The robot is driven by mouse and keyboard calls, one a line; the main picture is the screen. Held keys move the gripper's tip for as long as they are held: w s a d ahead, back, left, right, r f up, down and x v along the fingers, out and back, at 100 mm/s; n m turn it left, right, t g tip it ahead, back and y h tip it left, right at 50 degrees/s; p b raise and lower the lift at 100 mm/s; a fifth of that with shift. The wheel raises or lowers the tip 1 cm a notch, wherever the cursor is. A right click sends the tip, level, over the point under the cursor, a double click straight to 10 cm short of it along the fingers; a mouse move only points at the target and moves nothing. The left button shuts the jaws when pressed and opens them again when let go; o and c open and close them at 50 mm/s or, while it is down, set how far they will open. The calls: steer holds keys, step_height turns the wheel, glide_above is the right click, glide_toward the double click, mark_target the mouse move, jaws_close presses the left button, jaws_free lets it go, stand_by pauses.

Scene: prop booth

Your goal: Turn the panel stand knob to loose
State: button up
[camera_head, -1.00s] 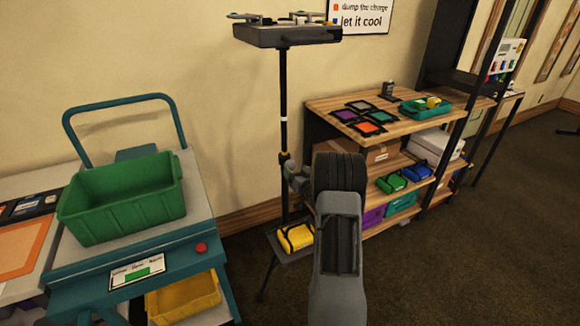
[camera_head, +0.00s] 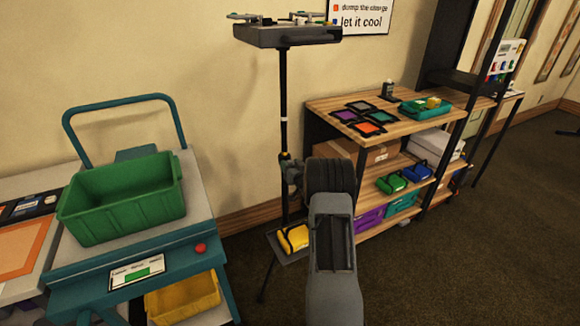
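The panel stand is a thin black pole (camera_head: 284,110) with a flat dark grey panel (camera_head: 287,36) on top, seen from above and behind my arm. A small yellowish part, perhaps the knob (camera_head: 284,156), shows on the pole about halfway down. My gripper (camera_head: 290,172) is at the pole just below that part, mostly hidden behind my dark wrist. I cannot tell whether its fingers touch the knob or are open or shut. The knob's setting is too small to read.
A yellow bag (camera_head: 294,239) sits on a small platform low on the stand. A teal cart (camera_head: 180,248) with a green bin (camera_head: 122,200) stands to the left. A wooden shelf unit (camera_head: 330,106) with colored swatches and cases stands close on the right. Carpet is clear at front right.

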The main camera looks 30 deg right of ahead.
steer(key=c, duration=0.4)
steer(key=shift+a, duration=0.15)
steer(key=shift+c, duration=0.7)
steer(key=n+b, duration=0.1)
steer(key=b, duration=0.1)
steer(key=n+b, duration=0.1)
steer(key=b, duration=0.1)
steer(key=shift+f, duration=0.25)
steer(key=n+b, duration=0.5)
steer(key=b, duration=0.1)
steer(key=n+b, duration=0.6)
steer(key=b, duration=0.1)
steer(key=n+b, duration=0.4)
steer(key=shift+r+n, duration=0.1)
steer(key=shift+n, duration=0.2)
steer(key=shift+b, duration=0.35)
steer(key=shift+r, duration=0.1)
